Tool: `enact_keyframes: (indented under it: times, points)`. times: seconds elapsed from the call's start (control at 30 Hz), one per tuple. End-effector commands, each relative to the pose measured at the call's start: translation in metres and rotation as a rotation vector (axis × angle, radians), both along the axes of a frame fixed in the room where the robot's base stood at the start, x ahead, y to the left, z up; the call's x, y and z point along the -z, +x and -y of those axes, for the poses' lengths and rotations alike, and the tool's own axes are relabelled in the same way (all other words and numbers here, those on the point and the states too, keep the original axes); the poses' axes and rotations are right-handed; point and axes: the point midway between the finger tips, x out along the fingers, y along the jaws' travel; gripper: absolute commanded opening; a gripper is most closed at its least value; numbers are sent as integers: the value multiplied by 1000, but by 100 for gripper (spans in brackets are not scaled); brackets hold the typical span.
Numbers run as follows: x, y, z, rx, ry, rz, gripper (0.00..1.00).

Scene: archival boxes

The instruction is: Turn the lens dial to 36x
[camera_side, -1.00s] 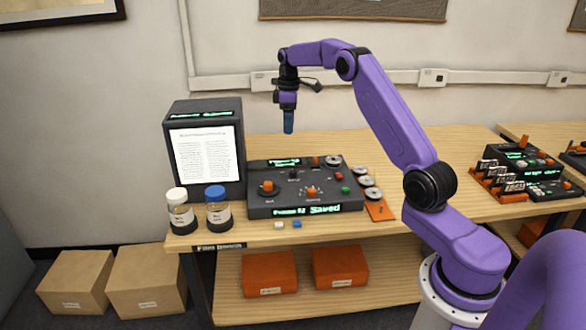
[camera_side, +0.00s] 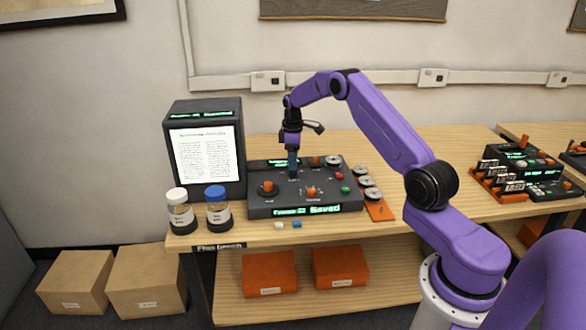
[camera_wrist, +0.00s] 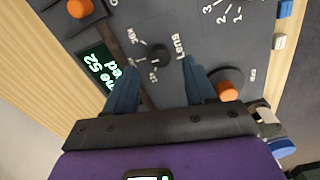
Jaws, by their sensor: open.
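The dark console (camera_side: 256,210) stands on the bench. Its black lens dial (camera_wrist: 154,56) shows in the wrist view beside the word "Lens", with a scale around it that includes a 36x mark; I cannot tell which mark it points at. My gripper (camera_wrist: 162,72) is open, with one blue finger on each side of the dial and gaps between. In the side view my gripper (camera_side: 293,174) points straight down, low over the middle of the console, and hides the dial. Whether the fingers touch the panel is unclear.
An orange knob (camera_side: 268,187) and another orange knob (camera_side: 311,191) flank the gripper on the console. A lit screen (camera_side: 205,155) stands behind left. A white-capped jar (camera_side: 179,213) and blue-capped jar (camera_side: 217,208) stand at left. Reels (camera_side: 367,181) lie at right.

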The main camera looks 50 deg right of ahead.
Motion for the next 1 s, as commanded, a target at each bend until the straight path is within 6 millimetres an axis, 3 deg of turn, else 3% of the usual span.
enact_keyframes:
  times: [0.23,0.63,0.67,0.8,0.83,1.0]
  points:
    - [31,0,0,1,1,-1,55]
    - [38,0,0,1,0,1,55]
    - [38,0,0,1,-1,1,51]
    - [38,0,0,1,-1,1,6]
    - [38,0,0,1,-1,1,0]
    - [38,0,0,4,-1,1,0]
